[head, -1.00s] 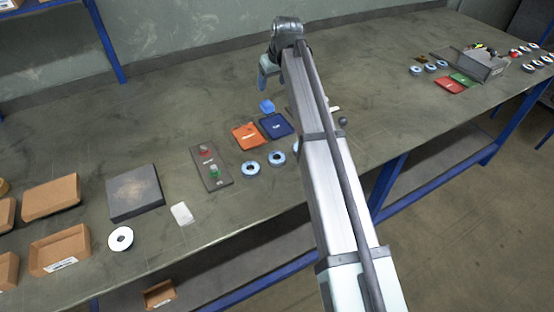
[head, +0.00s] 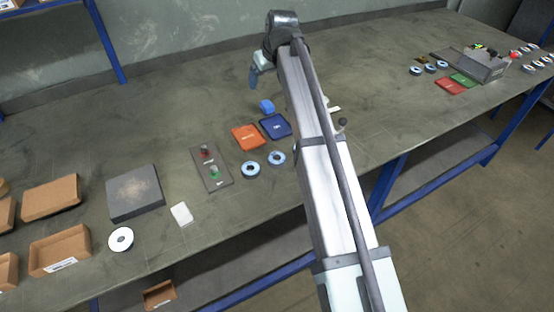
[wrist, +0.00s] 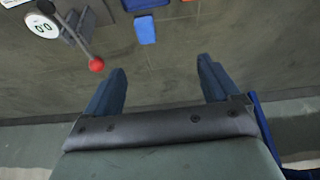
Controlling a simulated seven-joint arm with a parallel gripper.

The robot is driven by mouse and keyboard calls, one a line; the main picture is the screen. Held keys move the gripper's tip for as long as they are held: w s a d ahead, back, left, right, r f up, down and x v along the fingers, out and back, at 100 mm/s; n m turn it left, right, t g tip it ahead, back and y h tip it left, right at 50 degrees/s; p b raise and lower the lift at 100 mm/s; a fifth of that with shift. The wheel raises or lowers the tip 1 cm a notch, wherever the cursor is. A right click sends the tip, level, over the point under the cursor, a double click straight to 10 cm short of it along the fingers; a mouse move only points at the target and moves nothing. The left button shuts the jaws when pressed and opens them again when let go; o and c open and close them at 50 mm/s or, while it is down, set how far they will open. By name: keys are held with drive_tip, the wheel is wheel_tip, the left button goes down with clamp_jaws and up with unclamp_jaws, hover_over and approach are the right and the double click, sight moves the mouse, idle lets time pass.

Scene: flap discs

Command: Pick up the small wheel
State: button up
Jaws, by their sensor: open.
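Several small disc-shaped wheels lie flat on the bench; I cannot tell which one is the small wheel. Two pale blue-rimmed discs, one on the left (head: 250,169) and one on the right (head: 277,158), lie in front of the orange and blue trays. A white-faced disc (head: 120,239) lies near the front edge at left. More discs (head: 430,68) are at far right. My gripper (head: 253,83) is above the back of the bench, away from these discs. In the wrist view my gripper (wrist: 160,70) is open, nothing between its blue fingers; no disc is clearly recognisable there.
A blue block (head: 267,106) stands behind the orange tray (head: 248,137) and dark blue tray (head: 275,125). A button panel (head: 211,168), a dark grey slab (head: 134,193) and cardboard bins (head: 60,248) are at left. A red-knobbed lever (wrist: 95,63) shows in the wrist view.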

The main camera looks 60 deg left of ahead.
drive_tip(key=s+d, duration=0.4)
drive_tip(key=d, duration=0.5)
drive_tip(key=n+h, duration=0.2)
drive_tip(key=h, duration=0.2)
hover_over(277, 154)
drive_tip(key=s+d, duration=0.1)
drive_tip(key=d, duration=0.2)
wheel_tip(277, 154, down, 10)
drive_tip(key=shift+r, duration=0.2)
drive_tip(key=shift+w+a+f, duration=0.1)
drive_tip(key=shift+a+f, duration=0.15)
drive_tip(key=shift+f, duration=0.4)
drive_tip(key=shift+w+a+f, duration=0.1)
drive_tip(key=shift+a+f, duration=0.15)
drive_tip(key=shift+f, duration=0.4)
drive_tip(key=shift+a+f, duration=0.25)
drive_tip(key=shift+f, duration=1.1)
drive_tip(key=shift+c, duration=0.3)
drive_tip(key=c, duration=1.1)
drive_tip(key=shift+r, duration=0.2)
